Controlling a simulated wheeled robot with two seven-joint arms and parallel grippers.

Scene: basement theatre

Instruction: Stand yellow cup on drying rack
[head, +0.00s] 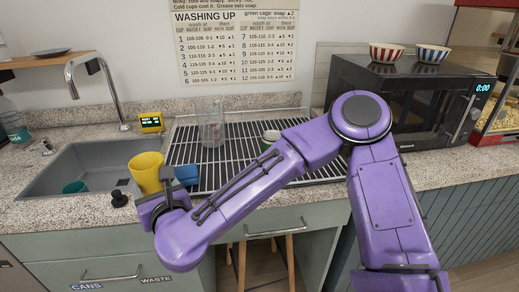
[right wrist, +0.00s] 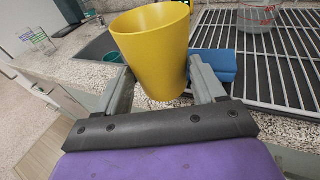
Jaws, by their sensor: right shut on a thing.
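The yellow cup (head: 147,170) is held upright, mouth up, over the counter edge between the sink and the rack. My right gripper (head: 165,186) is shut on it; in the right wrist view the cup (right wrist: 152,45) sits between the two fingers (right wrist: 165,92). My left gripper is not in view.
A blue sponge (head: 187,174) lies by the rack's left edge, next to the cup. The sink (head: 90,165) with a teal cup (head: 74,187) is at left. A yellow timer (head: 151,122) stands behind. A microwave (head: 405,90) is at right. Much of the rack's left and middle is clear.

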